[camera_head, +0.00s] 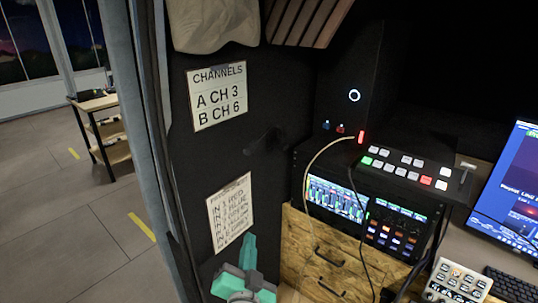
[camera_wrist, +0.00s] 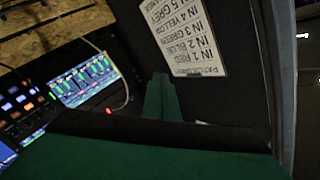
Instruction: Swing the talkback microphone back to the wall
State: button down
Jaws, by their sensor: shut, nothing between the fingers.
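I cannot pick out the talkback microphone for certain. A dark, short rounded piece (camera_head: 264,139) stands out from the black wall panel, between the two paper signs; its shape is hard to read against the black. A thin pale curved stem or cable (camera_head: 318,157) rises by the rack to a glowing red tip (camera_head: 361,137); the red tip also shows in the wrist view (camera_wrist: 109,110). My teal gripper (camera_head: 250,238) is low in front of the panel, right of the lower sign and below the dark piece. In the wrist view its fingers (camera_wrist: 161,77) are together and empty.
The "CHANNELS" sign (camera_head: 217,96) and lower sign (camera_head: 230,212) are on the panel. A switcher (camera_head: 400,170) sits above the lit rack units (camera_head: 338,197). Wooden drawers (camera_head: 330,262), a keyboard (camera_head: 512,287) and a monitor (camera_head: 515,190) crowd the right. Open floor (camera_head: 90,235) lies left.

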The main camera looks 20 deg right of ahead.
jog(key=d+r+m+g+h, duration=0.15)
jog(key=r+m, duration=0.25)
jog(key=r, duration=0.4)
jog(key=d+r+m, duration=0.3)
jog(key=r, duration=0.5)
jog(key=d+r+m+h, duration=0.15)
jog(key=r+m, duration=0.25)
jog(key=r, duration=0.4)
jog(key=w+d+f, duration=0.1)
jog(key=w+d, duration=0.2)
jog(key=w, duration=0.7)
jog(key=shift+w+d+f, duration=0.15)
jog(key=shift+w+f, duration=0.1)
jog(key=shift+w, duration=0.05)
